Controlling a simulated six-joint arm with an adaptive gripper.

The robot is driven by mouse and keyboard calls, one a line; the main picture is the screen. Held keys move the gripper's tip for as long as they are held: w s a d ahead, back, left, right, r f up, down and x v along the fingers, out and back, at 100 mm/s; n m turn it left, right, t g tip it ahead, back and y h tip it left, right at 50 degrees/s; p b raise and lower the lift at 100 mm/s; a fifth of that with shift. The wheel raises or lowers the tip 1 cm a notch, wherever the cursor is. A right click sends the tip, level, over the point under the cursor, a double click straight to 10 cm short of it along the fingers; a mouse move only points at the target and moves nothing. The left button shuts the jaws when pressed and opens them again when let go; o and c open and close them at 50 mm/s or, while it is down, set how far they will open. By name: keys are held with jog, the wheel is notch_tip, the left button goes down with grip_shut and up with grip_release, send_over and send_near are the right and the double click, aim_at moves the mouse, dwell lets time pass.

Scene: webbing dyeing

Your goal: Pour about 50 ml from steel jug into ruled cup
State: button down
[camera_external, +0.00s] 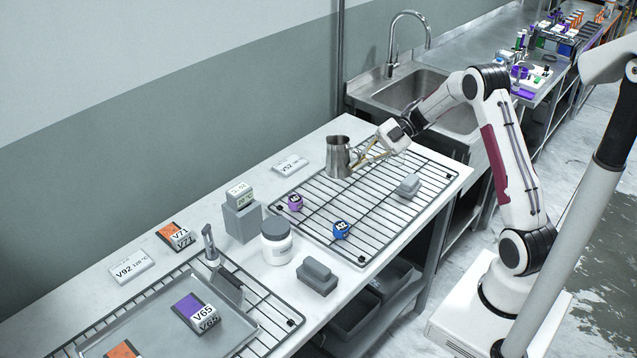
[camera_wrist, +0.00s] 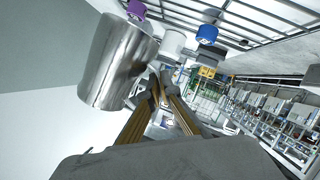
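The steel jug (camera_external: 338,157) looks upright over the back edge of the right wire rack in the external view. I cannot tell whether its base touches the rack. It fills the upper left of the wrist view (camera_wrist: 118,65). My gripper (camera_external: 358,158) reaches it from the right. In the wrist view its brass-coloured fingers (camera_wrist: 160,78) converge at the jug's handle side and appear closed on the handle, which they largely hide. The jug's contents are not visible. I cannot make out a ruled cup with certainty in either view.
On the right rack (camera_external: 385,205) are a purple pot (camera_external: 295,203), a blue pot (camera_external: 341,230) and a grey block (camera_external: 409,185). A white jar (camera_external: 276,243) and a grey weight-like block (camera_external: 317,275) stand left of it. A tray (camera_external: 150,325) lies at front left; a sink (camera_external: 400,95) is behind.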

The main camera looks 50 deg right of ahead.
jog(key=shift+w+a+r+m+t+h, duration=0.6)
jog(key=shift+w+a+r+m+t, duration=0.8)
jog(key=shift+a, duration=2.6)
jog(key=shift+w+a+r+m+t+h, duration=0.75)
jog(key=shift+w+a, duration=1.2)
jog(key=shift+a, duration=2.05)
jog(key=shift+w+d+f+m+t+h, duration=1.5)
jog(key=shift+d+f+m+t+h, duration=1.5)
jog(key=shift+d+m+h, duration=1.15)
jog(key=s+d+f+m+h, duration=0.1)
jog(key=s+d+f+h, duration=0.1)
jog(key=d, duration=0.2)
jog(key=s+d+f+m+h, duration=0.2)
jog(key=d+h, duration=0.1)
jog(key=d, duration=0.2)
jog(key=s+d+f+m+h, duration=0.1)
jog(key=s+d+f+h, duration=0.1)
jog(key=d, duration=0.3)
jog(key=shift+s+d+f+m, duration=0.1)
jog(key=shift+s+f+m, duration=0.05)
jog(key=shift+f+m, duration=0.2)
jog(key=shift+r, duration=0.1)
